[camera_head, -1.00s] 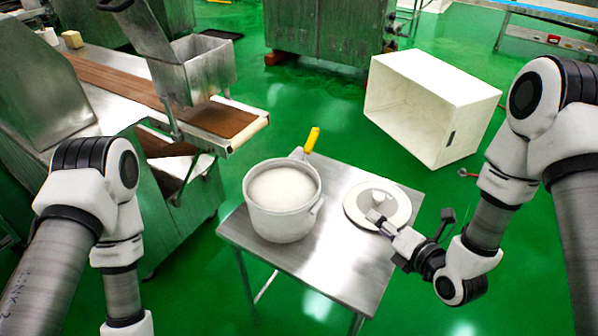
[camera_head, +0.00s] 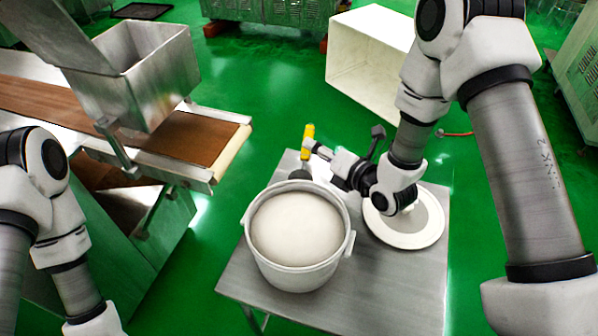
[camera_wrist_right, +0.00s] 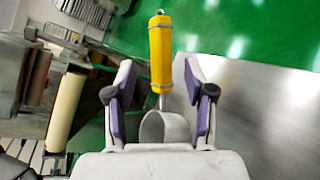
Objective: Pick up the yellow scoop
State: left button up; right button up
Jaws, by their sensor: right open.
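The yellow scoop (camera_head: 307,138) is at the back edge of the metal table, behind the pot, with its yellow handle pointing up. In the right wrist view the scoop's yellow handle (camera_wrist_right: 161,55) and round metal cup (camera_wrist_right: 164,127) lie between the two open fingers. My right gripper (camera_head: 308,160) is open at the scoop, one finger on each side of it; no grip shows in the wrist view (camera_wrist_right: 161,100). The left arm shows at the left of the head view, but its gripper is outside the frame.
A white pot (camera_head: 297,272) filled with pale dough stands on the metal table (camera_head: 390,285). A round white lid (camera_head: 425,228) lies at its right, under my right arm. A machine with a brown conveyor (camera_head: 195,138) stands left, and a white box (camera_head: 365,60) behind.

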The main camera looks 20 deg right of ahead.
jog(key=x, duration=0.4)
jog(key=shift+w+a+f, duration=0.15)
jog(key=shift+f, duration=0.1)
jog(key=shift+r, duration=0.1)
grip_shut()
notch_tip(320, 180, up, 10)
jog(key=shift+p, duration=0.85)
jog(key=c, duration=0.7)
grip_release()
jog(key=shift+c, duration=0.2)
grip_shut()
